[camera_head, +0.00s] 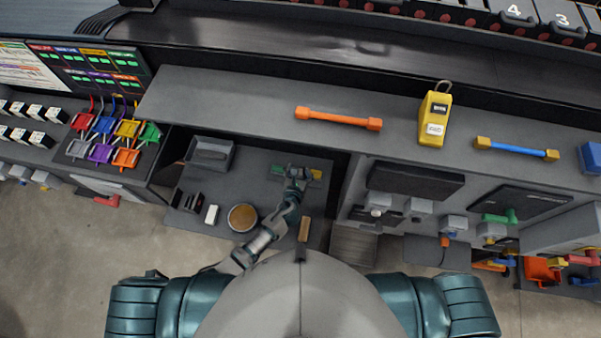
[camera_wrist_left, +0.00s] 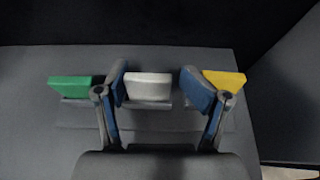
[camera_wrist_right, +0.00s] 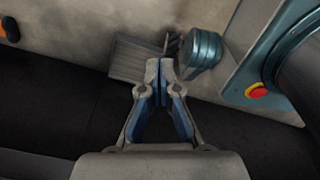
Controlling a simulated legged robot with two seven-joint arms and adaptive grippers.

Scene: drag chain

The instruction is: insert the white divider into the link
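A white divider (camera_wrist_left: 148,88) sits in a grey holder between a green piece (camera_wrist_left: 76,88) and a yellow piece (camera_wrist_left: 222,84) in the left wrist view. My left gripper (camera_wrist_left: 153,88) is open, with one blue-padded finger on either side of the white divider. The left finger is close to it and a gap shows on the right; contact cannot be told. In the head view my left gripper (camera_head: 298,175) is over this row and hides the white divider. My right gripper (camera_wrist_right: 165,70) has its tips together with nothing visible between them. I cannot clearly identify the link.
The recessed work surface (camera_head: 240,180) holds a grey bin (camera_head: 209,154), a round brown-topped container (camera_head: 242,217), a small white block (camera_head: 211,214) and a tan block (camera_head: 304,229). A raised grey shelf (camera_head: 230,95) runs behind. A dark side wall stands to the right.

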